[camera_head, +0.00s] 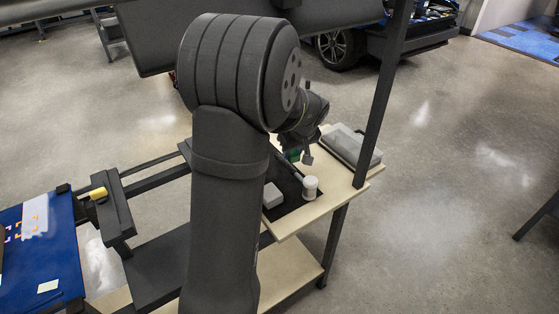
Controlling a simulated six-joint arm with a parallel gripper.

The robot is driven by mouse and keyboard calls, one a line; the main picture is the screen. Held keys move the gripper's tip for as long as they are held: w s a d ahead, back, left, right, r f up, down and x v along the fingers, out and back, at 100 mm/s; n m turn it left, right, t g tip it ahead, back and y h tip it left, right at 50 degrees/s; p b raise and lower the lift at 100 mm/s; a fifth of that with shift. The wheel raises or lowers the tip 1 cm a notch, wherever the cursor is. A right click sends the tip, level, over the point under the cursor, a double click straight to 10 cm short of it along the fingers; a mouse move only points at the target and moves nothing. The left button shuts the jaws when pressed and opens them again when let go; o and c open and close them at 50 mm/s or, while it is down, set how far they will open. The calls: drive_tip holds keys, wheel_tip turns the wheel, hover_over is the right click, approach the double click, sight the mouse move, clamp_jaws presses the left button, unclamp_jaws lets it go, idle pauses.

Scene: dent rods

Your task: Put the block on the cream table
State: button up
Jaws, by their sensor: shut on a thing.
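My gripper (301,158) hangs at the end of my dark arm, over the far part of the cream table (338,192). It appears shut on a small green block (292,156), of which only a part shows beside the dark fingers. The fingers and the arm hide the rest of the block. The block appears above the black mat on the table; I cannot tell its exact height.
A black mat (289,182) on the table bears a white cylinder (310,189) and a pale grey box (272,195). A grey lidded case (354,147) lies at the far right. A dark post (385,95) rises beside the table. Bare wood shows along the near right edge.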

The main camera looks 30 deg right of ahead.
drive_tip(key=s+d+m+h, duration=0.1)
drive_tip(key=s+d+m, duration=0.1)
drive_tip(key=d, duration=0.7)
drive_tip(key=shift+m, duration=0.3)
drive_tip(key=w+f, duration=0.2)
drive_tip(key=w, duration=0.1)
drive_tip(key=w+a+f, duration=0.1)
drive_tip(key=w+f, duration=0.1)
drive_tip(key=w, duration=0.2)
drive_tip(key=w+a+f, duration=0.1)
drive_tip(key=w+f, duration=0.1)
drive_tip(key=w, duration=0.1)
drive_tip(key=shift+w+f, duration=0.15)
drive_tip(key=shift+w, duration=0.25)
drive_tip(key=shift+f, duration=1.95)
drive_tip(key=shift+f, duration=0.15)
drive_tip(key=o, duration=1)
drive_tip(key=shift+o, duration=0.2)
